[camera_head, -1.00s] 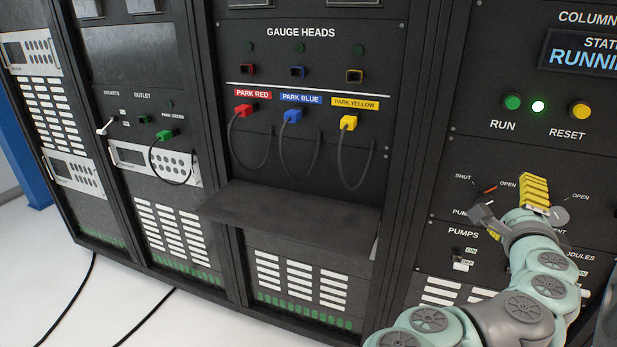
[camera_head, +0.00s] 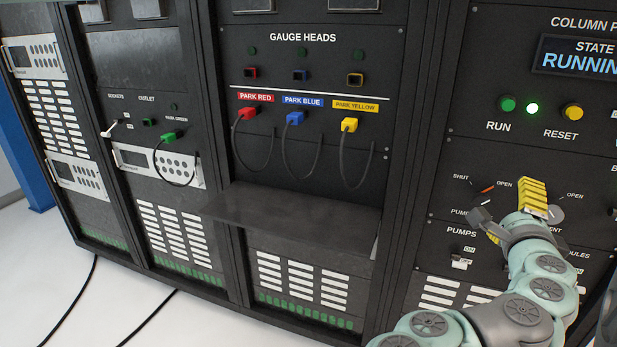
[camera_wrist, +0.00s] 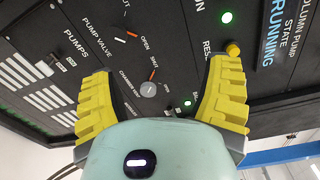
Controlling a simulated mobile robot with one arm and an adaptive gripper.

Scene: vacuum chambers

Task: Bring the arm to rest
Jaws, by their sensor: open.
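My gripper (camera_head: 511,213) is at the right in the head view, in front of the column panel (camera_head: 467,207). Its yellow-padded fingers are spread apart and nothing is between them. In the wrist view my gripper (camera_wrist: 162,100) is open, with the panel's valve knobs beyond the gap. A chamber valve knob (camera_wrist: 149,89) shows between the fingers, apart from them as far as I can tell. The pump valve lever (camera_wrist: 127,38) is farther up. In the head view my fingers and wrist cover part of the valve area.
The state display (camera_head: 590,58) reads RUNNING, and a green light (camera_head: 532,109) is lit beside the RUN button (camera_head: 507,104). A shelf (camera_head: 290,215) juts out below the gauge heads panel. Red, blue and yellow plugs (camera_head: 349,125) sit in park sockets. Cables lie on the floor at left.

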